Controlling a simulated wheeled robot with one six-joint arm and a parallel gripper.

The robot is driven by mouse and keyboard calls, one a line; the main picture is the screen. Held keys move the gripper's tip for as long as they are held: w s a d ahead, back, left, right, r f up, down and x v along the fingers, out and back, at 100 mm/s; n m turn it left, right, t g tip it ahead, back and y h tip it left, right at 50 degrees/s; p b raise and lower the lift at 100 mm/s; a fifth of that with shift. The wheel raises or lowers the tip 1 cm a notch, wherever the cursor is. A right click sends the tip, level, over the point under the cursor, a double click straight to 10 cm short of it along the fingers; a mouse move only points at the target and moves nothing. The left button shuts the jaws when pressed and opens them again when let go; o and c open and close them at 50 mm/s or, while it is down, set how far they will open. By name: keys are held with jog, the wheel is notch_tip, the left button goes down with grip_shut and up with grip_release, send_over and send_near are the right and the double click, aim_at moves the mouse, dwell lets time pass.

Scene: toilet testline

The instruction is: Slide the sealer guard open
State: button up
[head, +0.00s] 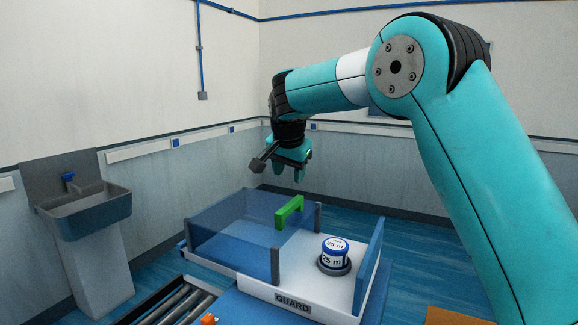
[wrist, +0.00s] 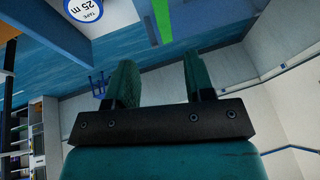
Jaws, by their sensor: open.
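The sealer guard (head: 232,237) is a translucent blue panel on the left part of a white base labelled GUARD. A green handle (head: 289,211) stands at its upper right edge. The handle also shows as a green strip at the top of the wrist view (wrist: 162,20). My gripper (head: 289,176) is open and empty, above and behind the handle and apart from it. In the wrist view its two fingers (wrist: 157,80) are spread with nothing between them.
A blue and white tape roll labelled 25 m (head: 334,254) sits in a dark ring on the base, right of the handle. A blue side wall (head: 369,265) closes the right end. Rollers (head: 180,303) lie at front left. A grey sink (head: 84,214) stands at left.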

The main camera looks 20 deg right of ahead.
jog(key=shift+v, duration=2.3)
jog(key=s+a+f+n+g+y+b, duration=0.1)
jog(key=s+n, duration=0.5)
jog(key=s, duration=0.7)
jog(key=s+a+f+n+g+y+b, duration=0.1)
jog(key=s+a+f+n+g+y, duration=0.1)
jog(key=s+a+f+n, duration=0.3)
jog(key=s+a+f+n+g+y+b, duration=0.1)
jog(key=s+a+f+n+y, duration=0.2)
jog(key=s, duration=1.7)
notch_tip(320, 180, down, 4)
jog(key=a+n, duration=0.2)
jog(key=n, duration=0.1)
jog(key=shift+s+a+f+n+g+b, duration=0.25)
jog(key=shift+s+n+g+b, duration=0.05)
jog(key=shift+d, duration=0.15)
